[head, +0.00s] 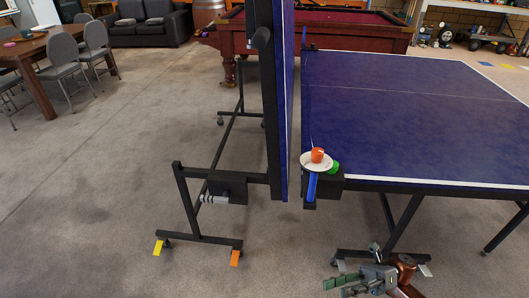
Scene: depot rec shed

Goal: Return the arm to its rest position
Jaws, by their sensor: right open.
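My right gripper (342,287) is at the bottom edge of the head view, right of centre, with its fingers pointing left. It is open, and nothing shows between its fingers. The wrist behind it runs off the bottom edge, so most of the right arm is hidden. The gripper is below and in front of the blue table tennis table (410,110), apart from its edge in the picture. My left gripper and arm are not in view.
One table half (279,100) stands upright. A black holder (328,185) at the near corner has a white disc (314,164), an orange round thing (317,154), a green thing (333,168) and a blue handle (311,188). Concrete floor (110,170) at left is clear.

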